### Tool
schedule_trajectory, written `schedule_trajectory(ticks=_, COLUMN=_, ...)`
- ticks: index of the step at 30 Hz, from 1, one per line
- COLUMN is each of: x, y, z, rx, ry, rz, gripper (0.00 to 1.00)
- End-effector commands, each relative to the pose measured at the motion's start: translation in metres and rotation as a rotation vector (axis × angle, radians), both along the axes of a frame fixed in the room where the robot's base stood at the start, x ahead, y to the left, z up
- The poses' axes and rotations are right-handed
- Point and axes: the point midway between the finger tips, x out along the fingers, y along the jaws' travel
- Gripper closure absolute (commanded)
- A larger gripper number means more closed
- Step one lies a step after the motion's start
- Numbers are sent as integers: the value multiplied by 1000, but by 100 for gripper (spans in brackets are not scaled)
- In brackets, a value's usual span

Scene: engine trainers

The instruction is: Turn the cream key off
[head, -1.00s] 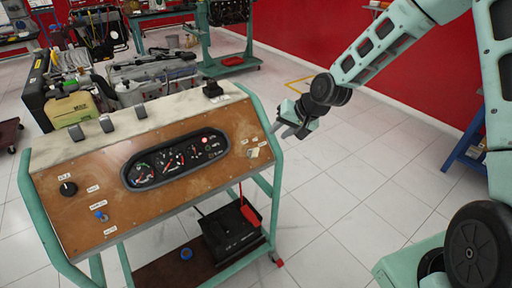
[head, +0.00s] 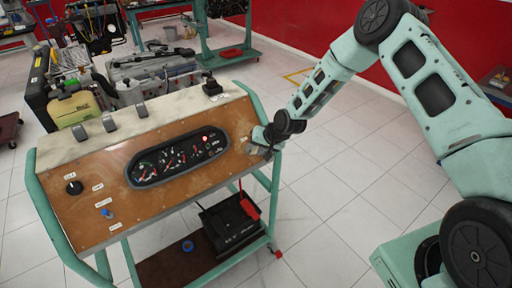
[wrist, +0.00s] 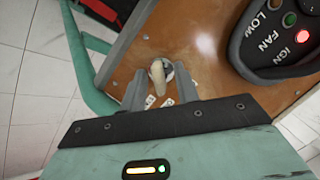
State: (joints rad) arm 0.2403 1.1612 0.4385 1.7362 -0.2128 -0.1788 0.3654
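The cream key (wrist: 157,72) sits in its round switch at the right end of the brown panel (head: 120,208). In the wrist view it shows between the two fingertips of my gripper (wrist: 159,72), one finger on each side. The fingers are apart, and narrow gaps seem to show beside the key. I cannot tell whether either finger touches it. In the head view my gripper (head: 262,149) is at the panel's right end and hides the key. The red IGN light (wrist: 302,36) is lit on the gauge cluster (head: 178,158).
A black knob (head: 74,188) and a blue toggle (head: 106,212) are at the panel's left. The teal side frame (head: 273,180) runs close beside my gripper. A black battery (head: 230,225) stands on the lower shelf.

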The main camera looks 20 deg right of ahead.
Motion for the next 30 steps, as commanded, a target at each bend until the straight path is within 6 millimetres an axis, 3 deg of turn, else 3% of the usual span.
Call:
schedule_trajectory(ticks=6, x=0, y=0, z=0, rx=0, ry=0, rz=0, gripper=69)
schedule_trajectory(ticks=10, x=0, y=0, z=0, rx=0, ry=0, rz=0, gripper=100)
schedule_trajectory(ticks=20, x=0, y=0, z=0, rx=-14, ry=-6, rz=13, gripper=100)
schedule_trajectory(ticks=30, x=1, y=2, z=-3, rx=-146, ry=-50, rz=139, gripper=100)
